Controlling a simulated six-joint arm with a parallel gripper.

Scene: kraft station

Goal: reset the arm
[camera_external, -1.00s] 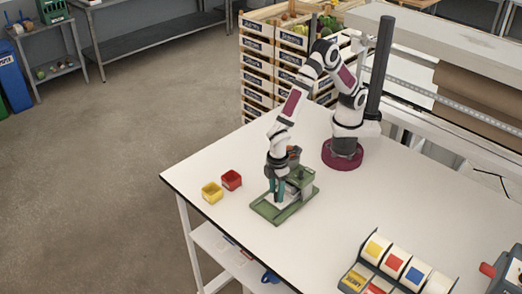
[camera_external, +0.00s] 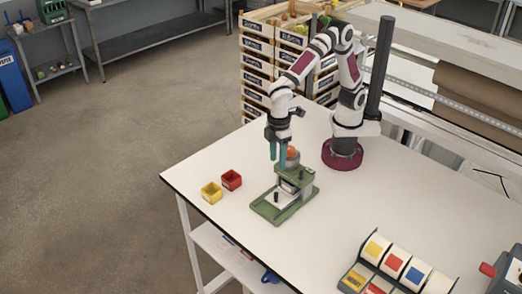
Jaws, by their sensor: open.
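My arm stands on its dark red base at the back of the white table (camera_external: 400,205). My gripper (camera_external: 278,157) has teal fingers pointing down. It is open and hangs at the back left of a green device (camera_external: 268,209), above the table. The device has a flat green base with a white plate and a raised block at its back right. I cannot tell whether the fingers touch the device.
A yellow bin (camera_external: 212,193) and a red bin (camera_external: 232,180) stand left of the device. A rack of colored label rolls (camera_external: 396,265) is at the front right. Stacked crates (camera_external: 257,70) stand behind the table. The table between device and rack is clear.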

